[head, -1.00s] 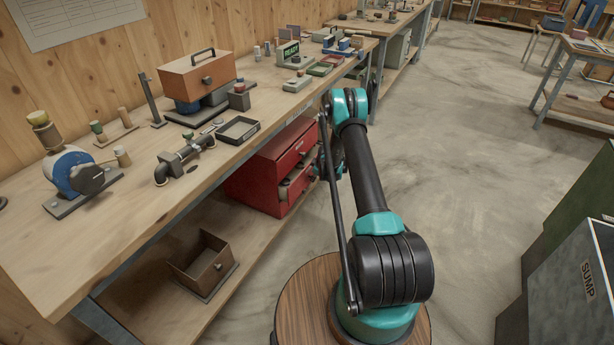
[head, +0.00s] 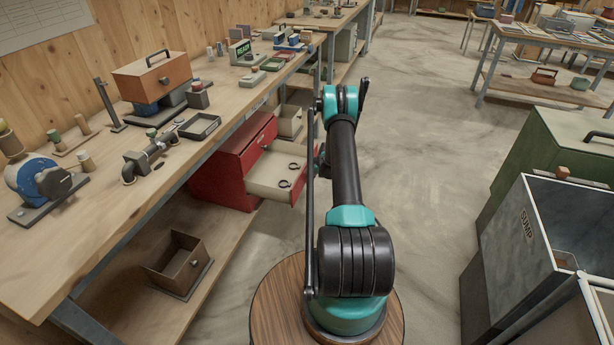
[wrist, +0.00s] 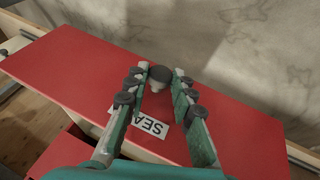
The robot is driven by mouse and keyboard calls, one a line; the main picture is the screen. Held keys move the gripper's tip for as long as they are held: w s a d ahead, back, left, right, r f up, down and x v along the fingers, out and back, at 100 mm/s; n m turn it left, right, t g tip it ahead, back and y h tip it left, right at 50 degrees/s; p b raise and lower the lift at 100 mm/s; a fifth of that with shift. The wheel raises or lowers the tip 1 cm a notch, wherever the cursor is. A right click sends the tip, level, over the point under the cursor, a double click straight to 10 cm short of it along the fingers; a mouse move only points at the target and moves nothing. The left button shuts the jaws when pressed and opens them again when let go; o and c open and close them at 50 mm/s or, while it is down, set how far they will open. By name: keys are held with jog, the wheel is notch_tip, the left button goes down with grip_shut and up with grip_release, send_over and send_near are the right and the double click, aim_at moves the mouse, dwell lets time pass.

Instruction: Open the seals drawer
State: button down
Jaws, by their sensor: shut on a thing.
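The seals drawer (head: 268,174) is pulled well out of the red cabinet (head: 222,172) under the bench. Its pale inside shows, with a few dark rings (head: 284,183) lying in it. In the wrist view its red front (wrist: 75,72) carries a white label reading "SEA", partly covered. A dark round knob (wrist: 160,74) on that front sits between the two fingers of my gripper (wrist: 161,79), which is shut on it. In the head view my arm hides the gripper and most of the drawer front.
The workbench (head: 110,215) runs along the left, with a brown open box (head: 180,265) on its lower shelf. A pale open bin (head: 290,120) stands beyond the cabinet. The sump tank (head: 520,235) stands at the right. The floor between is clear.

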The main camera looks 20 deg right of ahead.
jog(key=shift+s+d, duration=0.1)
jog(key=c, duration=1.3)
grip_release()
jog(key=shift+r, duration=0.1)
jog(key=v, duration=1.1)
jog(key=shift+s+r, duration=0.2)
jog(key=shift+r, duration=0.15)
jog(key=shift+d, duration=0.1)
